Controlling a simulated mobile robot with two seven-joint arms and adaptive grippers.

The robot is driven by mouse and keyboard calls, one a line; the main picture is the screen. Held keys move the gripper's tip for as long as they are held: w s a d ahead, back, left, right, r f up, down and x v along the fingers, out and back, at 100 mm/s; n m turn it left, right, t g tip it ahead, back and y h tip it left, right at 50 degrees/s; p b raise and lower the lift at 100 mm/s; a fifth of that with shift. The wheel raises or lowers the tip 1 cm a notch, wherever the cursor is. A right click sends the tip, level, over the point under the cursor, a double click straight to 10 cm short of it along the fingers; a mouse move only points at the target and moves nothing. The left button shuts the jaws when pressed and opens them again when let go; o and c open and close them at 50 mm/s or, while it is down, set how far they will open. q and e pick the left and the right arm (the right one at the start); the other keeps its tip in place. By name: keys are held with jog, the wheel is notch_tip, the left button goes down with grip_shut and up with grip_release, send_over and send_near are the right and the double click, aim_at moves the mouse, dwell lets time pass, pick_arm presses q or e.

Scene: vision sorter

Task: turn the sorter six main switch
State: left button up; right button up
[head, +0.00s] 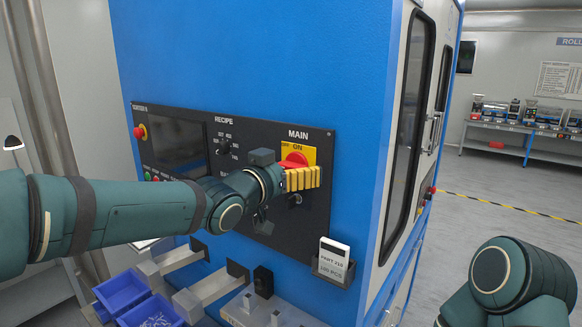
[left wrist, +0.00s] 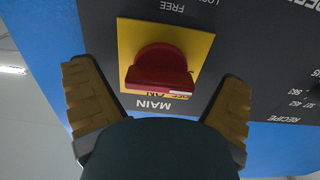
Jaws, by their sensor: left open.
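The main switch is a red knob (head: 295,159) on a yellow plate (head: 311,154), under the word MAIN on the black panel. In the left wrist view the knob (left wrist: 160,70) appears upside down, with a white mark at its lower right beside partly covered lettering. My left gripper (head: 303,180) is at the switch, its yellow fingers just in front of and below the knob in the head view. In the left wrist view the fingers stand wide apart on either side of the plate, and the knob is not gripped. My right gripper is out of view.
The black panel (head: 312,210) also carries a RECIPE selector (head: 223,146), a screen (head: 177,143) and an emergency button (head: 140,132). Below are a card holder (head: 332,262) and blue bins (head: 122,292). Open floor (head: 500,200) lies right of the blue cabinet.

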pick_arm(q)
jog(key=shift+c, duration=0.2)
jog(key=c, duration=1.2)
